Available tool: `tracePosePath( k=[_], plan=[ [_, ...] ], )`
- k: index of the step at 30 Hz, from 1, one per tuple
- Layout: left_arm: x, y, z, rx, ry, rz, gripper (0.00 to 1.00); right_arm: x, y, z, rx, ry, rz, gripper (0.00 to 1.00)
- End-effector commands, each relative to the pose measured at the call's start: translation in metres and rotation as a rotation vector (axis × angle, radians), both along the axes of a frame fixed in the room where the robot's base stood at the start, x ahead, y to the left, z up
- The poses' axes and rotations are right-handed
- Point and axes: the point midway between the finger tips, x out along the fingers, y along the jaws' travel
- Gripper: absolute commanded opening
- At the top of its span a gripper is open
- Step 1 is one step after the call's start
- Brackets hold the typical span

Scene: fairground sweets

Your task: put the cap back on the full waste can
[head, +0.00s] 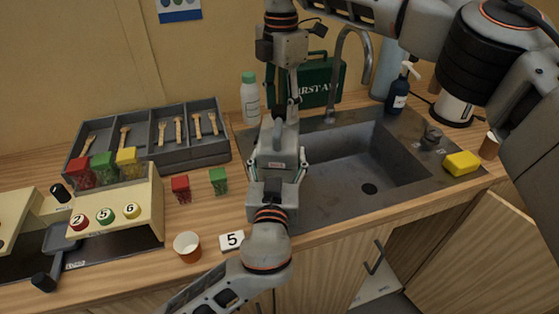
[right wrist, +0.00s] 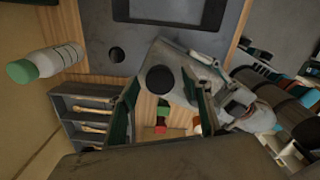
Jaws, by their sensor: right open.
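The waste can (head: 277,150) is a grey canister with a small red label, standing upright by the sink's left edge. My left gripper (head: 275,172) has its fingers on both sides of it. The black cap (head: 279,114) is at the top of the can; it shows as a round disc in the right wrist view (right wrist: 160,80). I cannot tell whether it is fully seated. My right gripper (head: 287,108) points down from above, open, with its green-padded fingers around the cap. The can's grey top also shows in the right wrist view (right wrist: 188,62).
A sink (head: 350,165) lies right of the can, with a tap (head: 367,60) behind.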

Motion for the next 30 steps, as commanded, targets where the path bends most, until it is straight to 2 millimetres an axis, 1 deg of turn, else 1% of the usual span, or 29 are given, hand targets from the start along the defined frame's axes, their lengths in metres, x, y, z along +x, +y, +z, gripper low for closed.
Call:
tracePosePath(
  k=[2, 5, 12, 15, 18, 22, 29, 30],
  plan=[
    [0.000, 0.001, 0.001, 0.000, -0.002, 0.002, 0.02, 0.000, 0.000, 0.002, 0.000, 0.000, 0.000, 0.48],
    [0.000, 0.001, 0.001, 0.000, -0.002, 0.002, 0.02, 0.000, 0.001, 0.012, 0.000, -0.002, -0.001, 0.48],
    [0.000, 0.001, 0.001, 0.000, -0.002, 0.001, 0.02, 0.000, 0.001, 0.050, 0.000, -0.004, -0.001, 0.48],
    [0.000, 0.000, 0.001, 0.000, -0.001, 0.001, 0.02, 0.001, 0.000, 0.063, -0.001, -0.003, -0.003, 0.48],
    [0.000, 0.000, 0.001, 0.000, -0.002, 0.001, 0.02, 0.000, 0.000, 0.071, -0.001, -0.001, -0.002, 0.48],
    [0.000, 0.000, 0.001, 0.000, -0.002, 0.001, 0.02, 0.000, 0.000, 0.075, 0.001, -0.001, 0.000, 0.48],
    [0.000, 0.001, 0.001, 0.000, -0.002, 0.001, 0.02, 0.000, 0.000, 0.075, 0.000, 0.000, 0.000, 0.48],
    [0.000, 0.000, 0.001, 0.000, -0.002, 0.001, 0.72, 0.000, 0.000, 0.075, 0.000, 0.000, 0.000, 0.48]
  ],
)
